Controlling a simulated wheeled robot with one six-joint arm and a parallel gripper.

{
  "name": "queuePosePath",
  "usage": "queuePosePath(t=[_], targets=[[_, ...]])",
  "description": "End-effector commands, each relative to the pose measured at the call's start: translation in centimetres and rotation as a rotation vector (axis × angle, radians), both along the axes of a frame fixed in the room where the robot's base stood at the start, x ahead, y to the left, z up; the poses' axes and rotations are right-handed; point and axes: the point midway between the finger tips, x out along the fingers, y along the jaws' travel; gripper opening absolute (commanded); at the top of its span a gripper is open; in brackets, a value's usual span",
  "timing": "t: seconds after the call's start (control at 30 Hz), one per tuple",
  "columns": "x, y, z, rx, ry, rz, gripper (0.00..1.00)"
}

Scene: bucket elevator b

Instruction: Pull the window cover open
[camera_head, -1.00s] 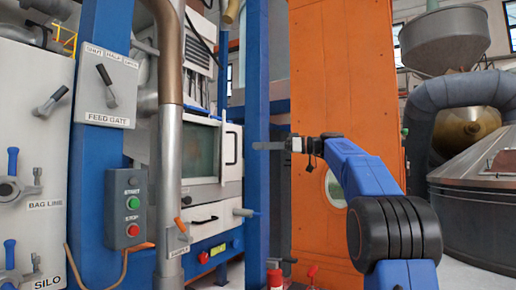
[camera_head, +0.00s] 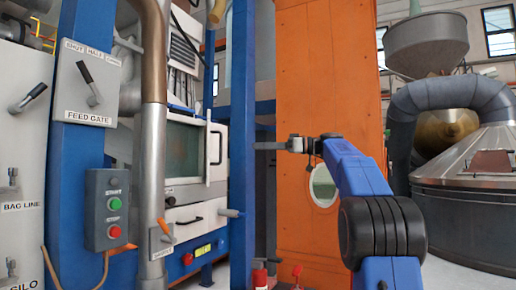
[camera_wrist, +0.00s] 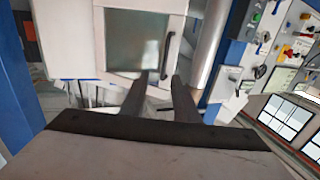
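The window cover (camera_head: 184,150) is a white-framed, greenish glass pane on a white cabinet, left of centre in the head view. A vertical bar handle (camera_head: 208,152) stands along its right side. In the wrist view the window cover (camera_wrist: 118,40) is at top centre and its dark handle (camera_wrist: 168,54) is on its right side. My gripper (camera_wrist: 157,88) is open, with two dark fingers apart and nothing between them. The fingertips point toward the window's lower edge and handle and look short of them. In the head view my gripper (camera_head: 268,146) is right of the blue post, pointing left.
A blue post (camera_head: 242,120) stands between my gripper and the window in the head view. A metal pipe (camera_head: 153,150) and a start/stop button box (camera_head: 107,208) are left of the window. An orange panel (camera_head: 325,90) is behind my arm.

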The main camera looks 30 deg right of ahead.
Motion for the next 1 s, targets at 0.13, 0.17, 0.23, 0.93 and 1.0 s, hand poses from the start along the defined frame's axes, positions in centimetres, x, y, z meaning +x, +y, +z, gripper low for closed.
queuePosePath(t=[0.13, 0.17, 0.23, 0.93, 1.0], targets=[[-0.4, -0.8, 0.0, 0.000, 0.000, 0.000, 0.28], [-0.5, -1.0, 0.0, 0.000, 0.000, 0.000, 0.28], [-0.6, -1.3, 0.0, 0.000, 0.000, -0.001, 0.28], [-2.1, -4.1, 0.0, 0.000, 0.000, 0.001, 0.28], [-2.1, -4.1, 0.0, 0.000, 0.000, 0.001, 0.28]])
